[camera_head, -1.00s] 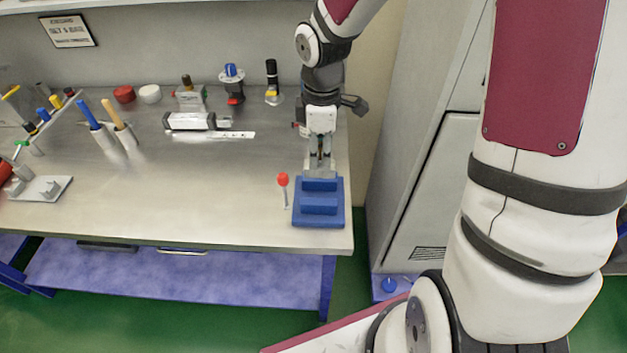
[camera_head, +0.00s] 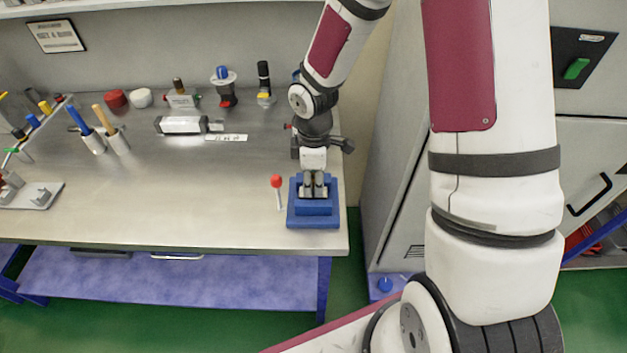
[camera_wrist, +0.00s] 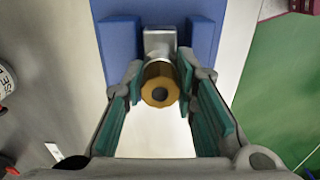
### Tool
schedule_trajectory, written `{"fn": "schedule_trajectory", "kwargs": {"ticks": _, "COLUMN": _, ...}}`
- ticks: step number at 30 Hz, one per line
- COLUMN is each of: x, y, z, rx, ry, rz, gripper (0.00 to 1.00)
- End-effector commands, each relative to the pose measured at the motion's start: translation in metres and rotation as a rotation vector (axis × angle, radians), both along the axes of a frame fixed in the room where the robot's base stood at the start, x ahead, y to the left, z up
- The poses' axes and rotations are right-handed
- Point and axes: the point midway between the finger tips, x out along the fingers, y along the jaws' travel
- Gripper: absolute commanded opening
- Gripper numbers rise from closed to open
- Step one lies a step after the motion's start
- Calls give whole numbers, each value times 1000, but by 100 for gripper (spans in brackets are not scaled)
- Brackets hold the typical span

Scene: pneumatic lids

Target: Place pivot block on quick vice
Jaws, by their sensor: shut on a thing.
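The quick vice (camera_head: 315,222) is a blue block with raised jaws near the right front corner of the bench, with a red-knobbed lever (camera_head: 277,182) on its left. My gripper (camera_head: 313,192) points down at the vice in the head view. In the wrist view its green-padded fingers (camera_wrist: 160,92) are shut on the pivot block (camera_wrist: 159,43), a grey metal piece with a brass-coloured round end (camera_wrist: 160,86). The grey part shows between the two blue vice jaws (camera_wrist: 205,38). Whether the block touches the vice floor is hidden.
A white-and-black cylinder unit (camera_head: 182,125) lies on the bench behind and left. Several small fittings stand along the back, with red and white caps (camera_head: 141,98) further left. Handled tools (camera_head: 104,120) stand at left. The bench middle is clear. A grey cabinet (camera_head: 400,190) stands to the right.

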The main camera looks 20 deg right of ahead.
Motion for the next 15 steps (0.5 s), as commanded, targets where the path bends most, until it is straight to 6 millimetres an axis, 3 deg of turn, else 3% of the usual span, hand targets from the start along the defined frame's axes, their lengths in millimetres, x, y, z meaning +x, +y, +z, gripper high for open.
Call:
{"fn": "schedule_trajectory", "kwargs": {"ticks": 8, "x": 0, "y": 0, "z": -8, "rx": 0, "ry": 1, "rz": 0, "gripper": 0}}
{"fn": "schedule_trajectory", "kwargs": {"ticks": 9, "x": 0, "y": 0, "z": -8, "rx": 1, "ry": 2, "rz": 0, "gripper": 35}}
{"fn": "schedule_trajectory", "kwargs": {"ticks": 10, "x": -1, "y": 0, "z": -8, "rx": 1, "ry": 3, "rz": 0, "gripper": 42}}
{"fn": "schedule_trajectory", "kwargs": {"ticks": 11, "x": -1, "y": 0, "z": -8, "rx": 2, "ry": 4, "rz": 0, "gripper": 46}}
{"fn": "schedule_trajectory", "kwargs": {"ticks": 15, "x": -2, "y": 0, "z": -9, "rx": 0, "ry": 6, "rz": 0, "gripper": 46}}
